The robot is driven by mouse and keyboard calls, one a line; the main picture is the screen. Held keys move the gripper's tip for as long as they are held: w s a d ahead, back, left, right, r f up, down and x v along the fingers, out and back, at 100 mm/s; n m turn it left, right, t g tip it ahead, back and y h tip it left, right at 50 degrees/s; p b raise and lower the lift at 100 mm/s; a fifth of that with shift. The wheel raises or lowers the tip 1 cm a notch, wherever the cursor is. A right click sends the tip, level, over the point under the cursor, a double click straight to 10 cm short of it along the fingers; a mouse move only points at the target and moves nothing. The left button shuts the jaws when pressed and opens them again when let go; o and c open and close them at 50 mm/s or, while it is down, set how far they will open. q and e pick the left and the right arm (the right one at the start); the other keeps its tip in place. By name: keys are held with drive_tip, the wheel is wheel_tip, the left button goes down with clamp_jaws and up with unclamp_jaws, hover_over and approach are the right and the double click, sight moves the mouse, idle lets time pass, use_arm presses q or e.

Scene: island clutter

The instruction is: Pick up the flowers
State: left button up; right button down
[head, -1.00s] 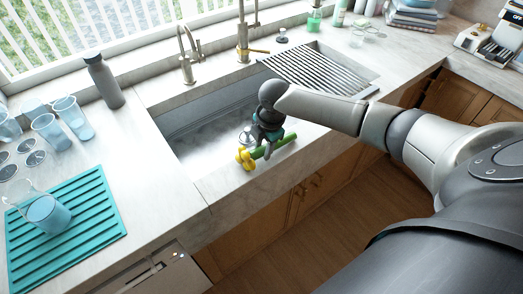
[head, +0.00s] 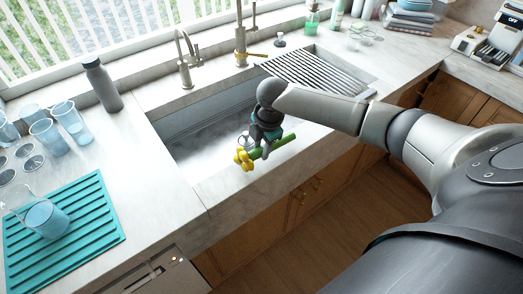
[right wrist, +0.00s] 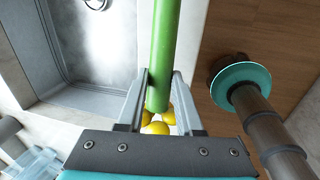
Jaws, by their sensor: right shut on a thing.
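The flowers show yellow blooms (head: 243,159) and a thick green stem (head: 280,144) in the head view, at the front edge of the sink. My right gripper (head: 262,147) is shut on the green stem, which lies slanted across its fingers. In the right wrist view the stem (right wrist: 163,55) runs between the two fingers of the gripper (right wrist: 160,100), with the yellow blooms (right wrist: 158,122) partly hidden behind the gripper body. I cannot tell whether the flowers touch the sink's front edge. My left gripper is not in view.
The sink (head: 190,135) lies just behind the flowers, with a drying rack (head: 315,70) over its right part. Faucets (head: 187,62) stand behind it. A grey bottle (head: 102,85), cups (head: 72,120) and a teal mat (head: 85,235) are on the left counter.

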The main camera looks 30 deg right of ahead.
sight(261, 149)
wheel_tip(261, 149, up, 19)
drive_tip(key=p, duration=0.1)
drive_tip(key=shift+f, duration=0.15)
drive_tip(key=c, duration=1.2)
unclamp_jaws()
clamp_jaws()
